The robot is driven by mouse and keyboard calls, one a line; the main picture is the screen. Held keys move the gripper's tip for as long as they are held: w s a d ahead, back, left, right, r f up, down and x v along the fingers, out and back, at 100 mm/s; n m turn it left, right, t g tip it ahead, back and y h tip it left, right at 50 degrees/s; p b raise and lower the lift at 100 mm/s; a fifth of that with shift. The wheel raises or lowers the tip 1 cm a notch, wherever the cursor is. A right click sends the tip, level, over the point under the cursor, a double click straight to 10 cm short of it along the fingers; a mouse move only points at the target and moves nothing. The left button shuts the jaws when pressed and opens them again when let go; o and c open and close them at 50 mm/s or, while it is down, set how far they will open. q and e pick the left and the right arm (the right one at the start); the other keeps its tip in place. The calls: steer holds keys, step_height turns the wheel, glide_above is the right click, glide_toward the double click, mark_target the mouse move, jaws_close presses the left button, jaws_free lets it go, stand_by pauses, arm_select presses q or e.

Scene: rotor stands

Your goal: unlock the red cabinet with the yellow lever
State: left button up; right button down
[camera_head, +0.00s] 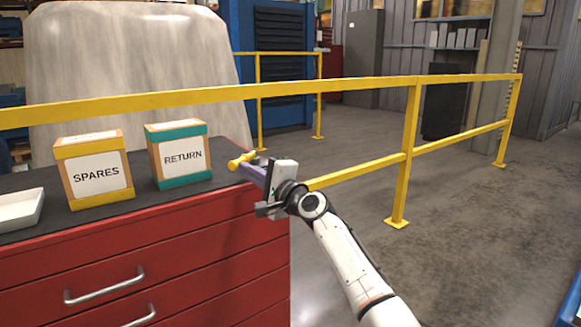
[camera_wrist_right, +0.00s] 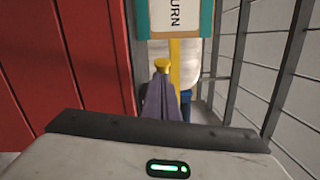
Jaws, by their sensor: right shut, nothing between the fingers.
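The red cabinet (camera_head: 200,255) stands at the left with a dark top and drawers with metal handles; its red side also fills the left of the right wrist view (camera_wrist_right: 60,60). The yellow lever (camera_head: 240,162) sits at the cabinet's right rear corner, and its rounded yellow end shows in the right wrist view (camera_wrist_right: 162,65). My right gripper (camera_head: 251,171) is shut, with its purple-grey fingers right at the lever. In the wrist view the fingertips (camera_wrist_right: 162,80) lie just in front of the lever's end; I cannot tell whether they touch. My left gripper is not in view.
A SPARES box (camera_head: 95,172), a RETURN box (camera_head: 180,155) and a white tray (camera_head: 20,209) stand on the cabinet top. A yellow railing (camera_head: 404,150) runs behind the cabinet and my right arm. The floor at the right is clear.

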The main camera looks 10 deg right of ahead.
steer(key=shift+s+a+r, duration=0.1)
steer(key=shift+a+r, duration=0.2)
steer(key=shift+a, duration=0.2)
steer(key=shift+s+a+r, duration=0.1)
steer(key=shift+a+r, duration=0.15)
steer(key=shift+a, duration=0.2)
steer(key=shift+r, duration=0.1)
steer(key=s+f+p, duration=0.2)
steer(key=s+p, duration=0.1)
steer(key=s, duration=0.8)
steer(key=shift+f, duration=0.3)
steer(key=shift+d, duration=0.15)
